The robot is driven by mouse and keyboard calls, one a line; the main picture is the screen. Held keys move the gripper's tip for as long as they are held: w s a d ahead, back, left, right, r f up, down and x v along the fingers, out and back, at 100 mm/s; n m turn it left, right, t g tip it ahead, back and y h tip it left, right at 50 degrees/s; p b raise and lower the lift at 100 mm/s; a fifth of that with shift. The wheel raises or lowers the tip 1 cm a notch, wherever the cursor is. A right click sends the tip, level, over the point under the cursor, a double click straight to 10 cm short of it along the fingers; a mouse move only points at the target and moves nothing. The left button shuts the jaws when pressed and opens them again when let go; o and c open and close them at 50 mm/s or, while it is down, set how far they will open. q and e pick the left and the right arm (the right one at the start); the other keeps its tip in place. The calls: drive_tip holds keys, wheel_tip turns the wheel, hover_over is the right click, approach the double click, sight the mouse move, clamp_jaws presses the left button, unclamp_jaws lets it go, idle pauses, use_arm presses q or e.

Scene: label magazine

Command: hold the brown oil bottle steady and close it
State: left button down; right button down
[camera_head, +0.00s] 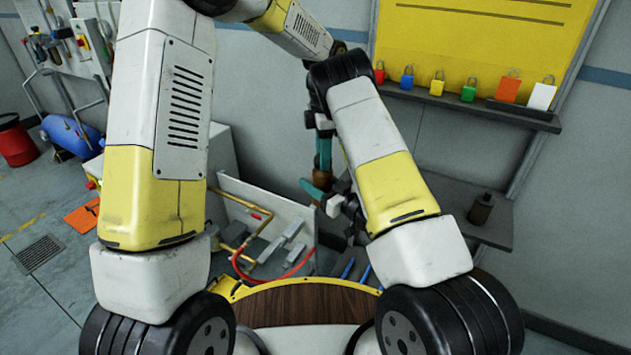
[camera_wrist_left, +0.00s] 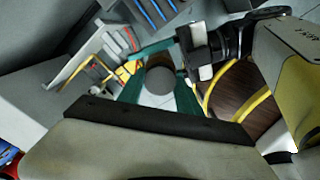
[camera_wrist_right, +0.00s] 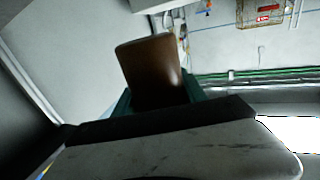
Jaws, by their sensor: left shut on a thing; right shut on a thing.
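The brown oil bottle (camera_head: 323,180) is between my two grippers in the middle of the head view. In the right wrist view its plain brown body (camera_wrist_right: 153,68) stands between the teal fingers. My right gripper (camera_head: 314,189) is shut on the bottle from the side. My left gripper (camera_head: 323,150) reaches down from above and is shut at the bottle's top. In the left wrist view its teal fingers flank a round grey end, seemingly the cap (camera_wrist_left: 160,81), with brown beside it. The fingers hide the joint, so I cannot tell how the cap is seated.
A dark bottle (camera_head: 481,208) stands on the grey shelf (camera_head: 496,235) at right. Several coloured padlocks (camera_head: 437,84) stand on a ledge below the yellow board. A panel with pipes and a red hose (camera_head: 270,278) lies beyond my base. My left arm crosses above my right gripper.

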use_arm(q)
drive_tip(key=m, duration=1.2)
drive_tip(key=c, duration=0.8)
unclamp_jaws()
drive_tip(key=shift+r, duration=2.25)
drive_tip(key=shift+c, duration=0.5)
